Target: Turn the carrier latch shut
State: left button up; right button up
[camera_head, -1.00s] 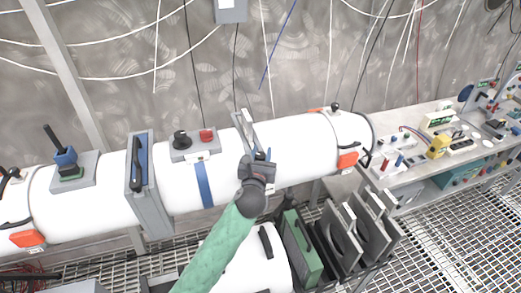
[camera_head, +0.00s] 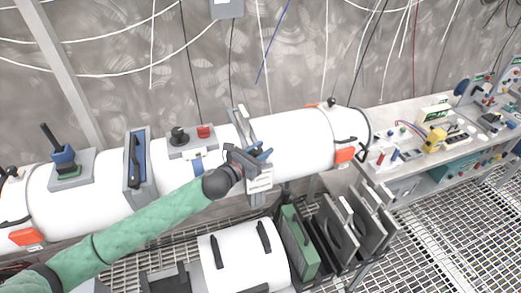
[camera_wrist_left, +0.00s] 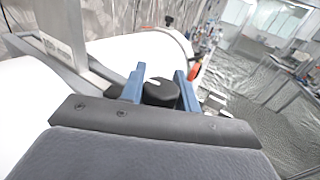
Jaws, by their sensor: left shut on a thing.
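The white horizontal tube (camera_head: 295,140) runs across the head view. A grey upright bracket (camera_head: 243,124) stands on it, with a white label (camera_head: 260,181) below. My left gripper (camera_head: 261,153) is at this bracket, its blue fingers showing past the dark hand. In the left wrist view its two blue fingers (camera_wrist_left: 160,88) are on either side of a round black knob with a white mark, which looks like the carrier latch (camera_wrist_left: 161,94). The gripper is shut on the knob. The hand hides the knob in the head view. My right gripper is not in view.
A black knob and red button sit on a grey box (camera_head: 192,142) left of the bracket. Orange blocks (camera_head: 344,155) are on the tube. Below stands a rack with a green panel (camera_head: 300,240) and grey plates. A bench (camera_head: 425,150) with instruments is at right.

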pick_arm(q)
jog(key=shift+m+g+h, duration=1)
jog(key=shift+g, duration=0.2)
jog(key=shift+d+g, duration=0.1)
jog(key=shift+g, duration=0.2)
jog(key=shift+s+m, duration=0.1)
jog(key=shift+m, duration=0.2)
jog(key=o, duration=1)
jog(key=shift+d, duration=0.1)
jog(key=shift+c, duration=0.2)
